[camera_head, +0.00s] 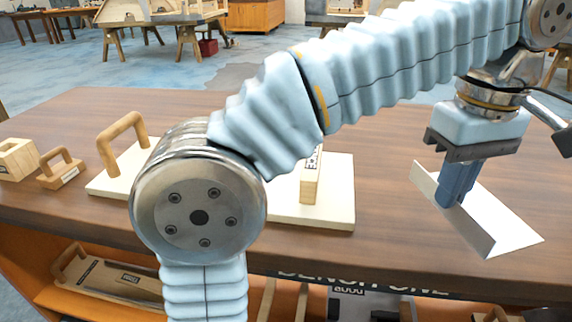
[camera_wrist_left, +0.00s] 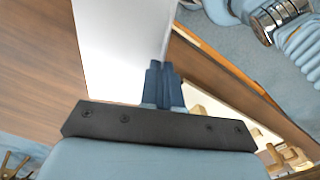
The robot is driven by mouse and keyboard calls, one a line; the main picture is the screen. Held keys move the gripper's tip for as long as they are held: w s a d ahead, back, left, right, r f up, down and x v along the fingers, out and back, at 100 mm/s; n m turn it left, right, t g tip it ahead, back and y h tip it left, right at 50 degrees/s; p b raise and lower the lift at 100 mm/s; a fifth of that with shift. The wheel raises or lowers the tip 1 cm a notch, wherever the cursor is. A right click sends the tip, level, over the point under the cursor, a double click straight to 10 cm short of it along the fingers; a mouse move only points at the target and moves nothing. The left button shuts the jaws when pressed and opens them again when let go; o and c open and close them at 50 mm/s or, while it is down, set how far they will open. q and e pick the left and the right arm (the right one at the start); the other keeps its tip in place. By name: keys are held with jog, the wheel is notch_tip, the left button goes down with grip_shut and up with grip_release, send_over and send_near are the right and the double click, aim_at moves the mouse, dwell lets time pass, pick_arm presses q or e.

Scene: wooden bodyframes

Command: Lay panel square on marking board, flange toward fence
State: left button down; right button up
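My left gripper (camera_head: 455,188) is shut on the panel (camera_head: 500,222), a thin white sheet with a bent-up flange. In the left wrist view the closed fingers (camera_wrist_left: 161,85) meet an edge of the white panel (camera_wrist_left: 120,45). The panel is at the right end of the bench, set at an angle; whether it touches the top I cannot tell. The cream marking board (camera_head: 335,213) lies left of it, apart from it. A wooden fence block with partly hidden lettering (camera_head: 311,180) stands on the board. My left arm hides part of the board. My right gripper does not show.
The brown bench top (camera_head: 395,215) is clear between board and panel. At left are a cream board with a wooden handle (camera_head: 122,140), a small handled block (camera_head: 60,170) and a wooden box (camera_head: 17,158). An orange shelf below the top holds a handled tray (camera_head: 120,283).

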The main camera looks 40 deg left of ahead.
pick_arm(q)
jog(key=a+n, duration=1.3)
jog(key=n, duration=0.3)
jog(key=s+a+r+n, duration=0.4)
jog(key=s+a+n, duration=0.85)
jog(key=n, duration=0.35)
jog(key=w+a+f, duration=0.2)
jog(key=a, duration=0.1)
jog(key=w+a+f, duration=0.2)
jog(key=a+f, duration=0.1)
jog(key=w+a+f+p, duration=0.1)
jog(key=w+a+f, duration=0.2)
jog(key=shift+a, duration=0.3)
jog(key=shift+w+a+f, duration=0.25)
jog(key=shift+a+f, duration=0.15)
jog(key=shift+f, duration=0.25)
jog(key=shift+w+a+f, duration=0.15)
jog(key=shift+f, duration=1.6)
jog(key=shift+f, duration=0.1)
